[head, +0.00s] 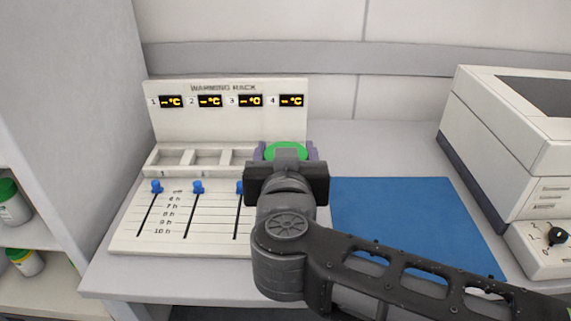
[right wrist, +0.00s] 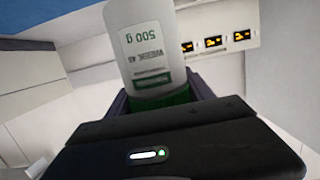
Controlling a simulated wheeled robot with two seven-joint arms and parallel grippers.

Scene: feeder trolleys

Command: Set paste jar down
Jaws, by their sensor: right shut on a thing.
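The paste jar shows its green lid (head: 284,151) in the head view, between the purple-grey fingers of my right gripper (head: 286,152). In the right wrist view the white jar (right wrist: 148,50) has a label reading 500 g and a green lid at the gripper. My right gripper is shut on the jar. It is over the right end of the warming rack (head: 225,128), around slot 4, which my gripper hides. Whether the jar touches the rack cannot be told. Slots 1 to 3 look empty. My left gripper is not in view.
A blue mat (head: 415,215) lies bare right of the rack. A white machine (head: 510,140) stands at the right. The rack's sloped front has blue sliders (head: 198,187).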

